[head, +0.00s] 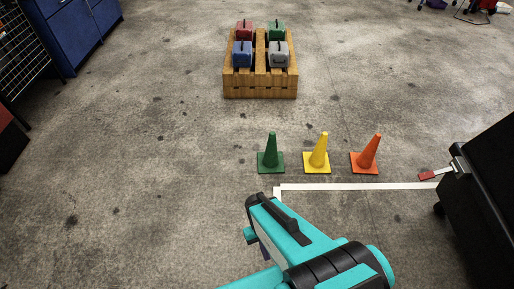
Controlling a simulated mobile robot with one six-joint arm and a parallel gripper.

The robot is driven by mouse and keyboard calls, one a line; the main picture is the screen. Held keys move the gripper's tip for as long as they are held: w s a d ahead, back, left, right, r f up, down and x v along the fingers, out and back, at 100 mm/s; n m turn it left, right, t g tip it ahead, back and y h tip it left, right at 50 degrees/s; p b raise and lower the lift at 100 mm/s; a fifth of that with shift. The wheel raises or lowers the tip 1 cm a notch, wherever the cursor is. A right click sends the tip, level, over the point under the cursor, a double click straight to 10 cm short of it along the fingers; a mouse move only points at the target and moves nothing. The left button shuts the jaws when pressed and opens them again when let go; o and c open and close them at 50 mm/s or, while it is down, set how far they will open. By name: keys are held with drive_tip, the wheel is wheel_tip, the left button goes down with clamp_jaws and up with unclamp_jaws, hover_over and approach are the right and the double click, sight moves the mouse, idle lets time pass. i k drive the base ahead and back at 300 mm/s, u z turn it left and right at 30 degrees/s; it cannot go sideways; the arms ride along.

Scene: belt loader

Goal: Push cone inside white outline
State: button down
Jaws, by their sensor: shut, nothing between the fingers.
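Three cones stand upright in a row on the floor: a green cone (271,151), a yellow cone (318,153) and an orange cone (367,154). The white outline (350,187) shows as a long strip just on the near side of the cones, with a corner at its left end. All three cones are on the far side of this strip, apart from it. My gripper (256,205) is shut and empty, on the near side of the strip at its left end, touching no cone. My arm hides part of the outline's left side.
A wooden crate (260,92) with several small cases stands farther back. A dark machine (487,190) with a red-tipped bar (429,175) is at the right, near the strip's end. A blue cabinet (75,28) stands at the far left. The floor around the cones is clear.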

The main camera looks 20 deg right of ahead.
sight(271, 161)
drive_tip(key=u, duration=0.3)
drive_tip(key=i, duration=1.1)
drive_tip(key=u, duration=0.4)
drive_tip(key=i, duration=2.05)
drive_tip(key=z, duration=0.7)
drive_tip(key=i, duration=0.7)
drive_tip(key=z, duration=0.35)
